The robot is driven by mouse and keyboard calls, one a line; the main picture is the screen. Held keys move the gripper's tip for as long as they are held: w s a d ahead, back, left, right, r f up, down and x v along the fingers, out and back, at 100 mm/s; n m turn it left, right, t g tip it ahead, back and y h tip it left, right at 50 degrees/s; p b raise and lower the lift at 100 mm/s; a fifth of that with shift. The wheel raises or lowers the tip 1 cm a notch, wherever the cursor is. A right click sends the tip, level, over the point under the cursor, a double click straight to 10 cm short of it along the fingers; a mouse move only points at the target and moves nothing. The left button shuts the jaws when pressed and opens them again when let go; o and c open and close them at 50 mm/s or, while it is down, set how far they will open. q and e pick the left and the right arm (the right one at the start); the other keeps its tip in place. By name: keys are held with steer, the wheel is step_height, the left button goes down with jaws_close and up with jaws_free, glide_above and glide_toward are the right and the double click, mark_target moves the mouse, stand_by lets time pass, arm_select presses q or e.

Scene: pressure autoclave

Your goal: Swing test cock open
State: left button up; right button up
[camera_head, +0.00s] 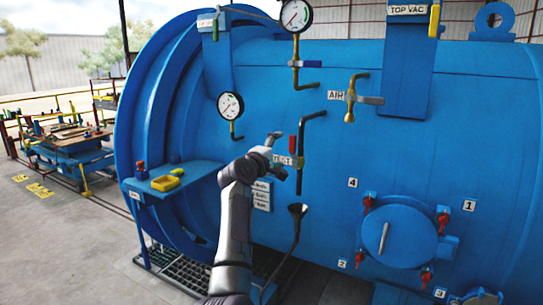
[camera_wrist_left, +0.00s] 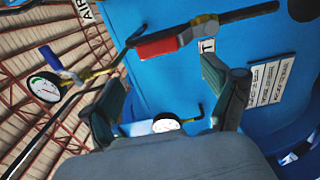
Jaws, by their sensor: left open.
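The test cock's red lever (camera_head: 292,144) stands upright beside a bent black pipe (camera_head: 303,145) on the blue vessel, by the TEST label (camera_head: 283,160). In the left wrist view the red lever (camera_wrist_left: 157,46) shows ahead of the fingers, with the dark pipe (camera_wrist_left: 245,14) running off to the upper right. My left gripper (camera_head: 279,153) is just left of the cock in the head view. Its fingers are spread and empty in the left wrist view (camera_wrist_left: 165,72), and the lever appears beyond the fingertips. I cannot tell whether they touch. My right gripper is not in view.
A black funnel (camera_head: 297,210) with a drain pipe sits below the cock. Pressure gauges (camera_head: 230,105) and the AIR valve (camera_head: 351,98) are nearby. A blue shelf (camera_head: 205,170) juts out at left. A round hatch (camera_head: 398,236) with red clamps is at lower right.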

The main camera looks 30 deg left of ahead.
arm_select(q)
steer(key=shift+s+a, duration=0.1)
steer(key=shift+s, duration=1.95)
